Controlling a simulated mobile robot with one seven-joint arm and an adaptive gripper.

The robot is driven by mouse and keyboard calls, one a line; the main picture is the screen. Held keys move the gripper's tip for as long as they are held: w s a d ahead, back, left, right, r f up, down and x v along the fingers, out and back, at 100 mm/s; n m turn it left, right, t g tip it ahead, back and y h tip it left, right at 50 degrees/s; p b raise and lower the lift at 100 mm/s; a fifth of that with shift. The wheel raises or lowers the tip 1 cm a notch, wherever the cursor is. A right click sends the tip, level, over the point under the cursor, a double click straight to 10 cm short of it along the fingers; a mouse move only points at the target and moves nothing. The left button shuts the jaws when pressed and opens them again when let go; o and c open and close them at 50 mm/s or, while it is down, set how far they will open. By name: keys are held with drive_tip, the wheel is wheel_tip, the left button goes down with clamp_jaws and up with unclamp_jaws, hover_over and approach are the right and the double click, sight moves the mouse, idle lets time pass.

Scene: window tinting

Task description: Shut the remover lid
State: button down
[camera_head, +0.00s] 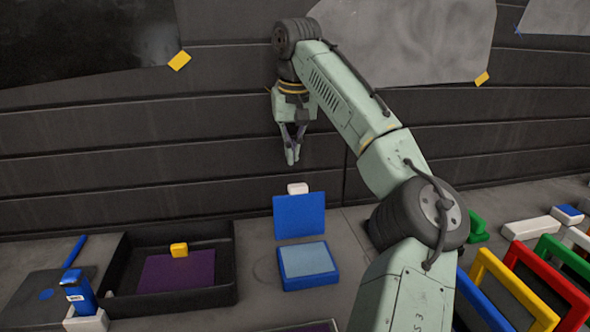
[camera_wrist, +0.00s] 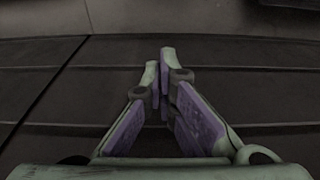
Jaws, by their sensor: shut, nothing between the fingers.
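A blue box, the remover (camera_head: 309,264), sits on the grey bench with a pale blue pad inside. Its blue lid (camera_head: 299,215) stands upright at the back edge, open, with a white tab (camera_head: 298,188) on top. My gripper (camera_head: 291,160) hangs in the air above and behind the lid, pointing down, apart from it. In the wrist view, my gripper's fingertips (camera_wrist: 160,88) are together with nothing between them, against the dark wall panels. The box and lid do not show in the wrist view.
A black tray (camera_head: 226,262) with a purple sheet and a yellow block stands to the left. A blue bottle (camera_head: 79,291) is at the far left. Coloured frames (camera_head: 518,290) stand at the right, beyond my arm. Dark panelled wall rises behind the bench.

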drive_tip(key=s+f, duration=0.1)
drive_tip(key=s+f+p, duration=0.1)
drive_tip(key=s+f, duration=0.1)
drive_tip(key=shift+s+d, duration=0.15)
drive_tip(key=shift+d, duration=0.15)
idle(0.6)
